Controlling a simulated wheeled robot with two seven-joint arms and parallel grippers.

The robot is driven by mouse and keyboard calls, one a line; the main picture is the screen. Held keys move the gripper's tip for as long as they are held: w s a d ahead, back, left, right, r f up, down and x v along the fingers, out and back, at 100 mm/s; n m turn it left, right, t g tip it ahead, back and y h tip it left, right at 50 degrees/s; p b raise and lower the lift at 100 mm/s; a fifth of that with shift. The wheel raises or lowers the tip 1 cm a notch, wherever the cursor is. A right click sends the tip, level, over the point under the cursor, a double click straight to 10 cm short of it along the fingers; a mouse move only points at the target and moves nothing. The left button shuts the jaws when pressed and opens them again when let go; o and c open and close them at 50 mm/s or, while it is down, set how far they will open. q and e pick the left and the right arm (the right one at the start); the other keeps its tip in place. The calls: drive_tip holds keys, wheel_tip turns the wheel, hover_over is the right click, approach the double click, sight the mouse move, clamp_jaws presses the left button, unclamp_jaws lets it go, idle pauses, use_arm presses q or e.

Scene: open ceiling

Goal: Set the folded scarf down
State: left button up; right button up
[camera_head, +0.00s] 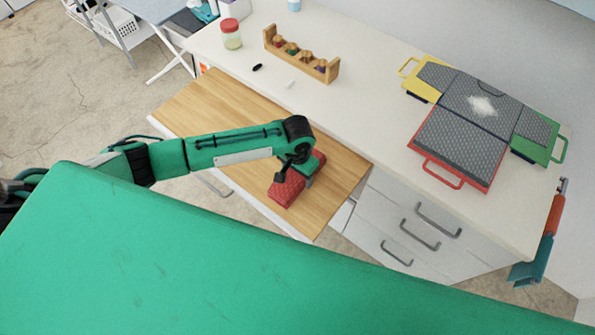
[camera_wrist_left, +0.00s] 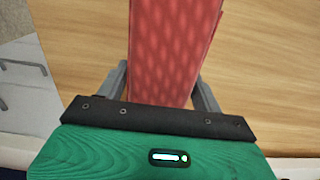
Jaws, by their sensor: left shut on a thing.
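The folded scarf (camera_head: 286,192) is a red, patterned, flat bundle over the wooden pull-out surface (camera_head: 325,222) in the head view. My left gripper (camera_head: 292,178) is above it with its fingers on either side, shut on the scarf. In the left wrist view the scarf (camera_wrist_left: 170,50) runs away between the two dark fingers (camera_wrist_left: 160,92), with wood grain (camera_wrist_left: 265,50) behind it. I cannot tell whether the scarf touches the wood. Its near end is hidden by the gripper body. My right gripper is not in view.
Bare wood (camera_head: 225,105) lies left and behind. The white counter behind holds a red-lidded jar (camera_head: 230,36), a wooden rack (camera_head: 300,58), small black and white items, and grey panels with coloured handles (camera_head: 455,145). White drawers (camera_head: 405,215) stand to the right.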

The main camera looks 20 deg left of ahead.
use_arm(q)
drive_tip(key=o, duration=1.1)
drive_tip(key=shift+f, duration=0.1)
drive_tip(key=shift+c, duration=0.2)
drive_tip(key=shift+r, duration=0.35)
wheel_tip(320, 180, up, 11)
drive_tip(key=shift+f+b, duration=0.2)
drive_tip(key=shift+b, duration=0.9)
drive_tip(key=shift+r, duration=0.5)
